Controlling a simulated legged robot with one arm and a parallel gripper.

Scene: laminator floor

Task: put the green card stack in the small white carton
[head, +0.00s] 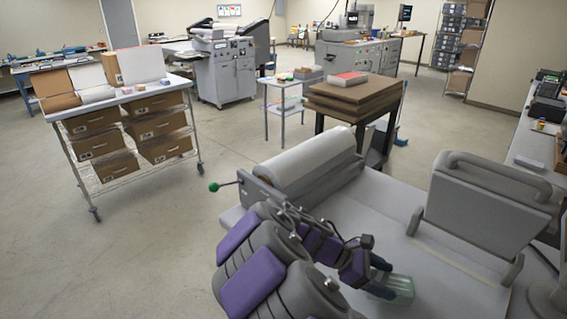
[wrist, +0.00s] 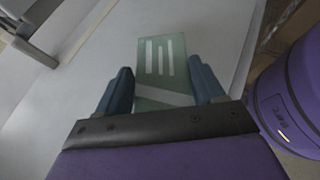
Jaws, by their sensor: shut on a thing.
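The green card stack (head: 398,288) is at the end of my arm, over the light worktop of the laminating machine, near the bottom of the head view. My gripper (head: 380,278) is shut on it. In the wrist view the green card stack (wrist: 162,65) lies between the two dark blue fingers of my gripper (wrist: 163,92), with pale stripes on its face. I cannot tell whether its underside touches the worktop. I cannot make out a small white carton for certain in either view.
The machine (head: 420,250) has a white roll (head: 305,158) at its left and a raised grey guard (head: 485,208) at its right. A cart with brown boxes (head: 155,127) stands at left. A dark table (head: 355,100) holds brown boards behind. Open floor lies left.

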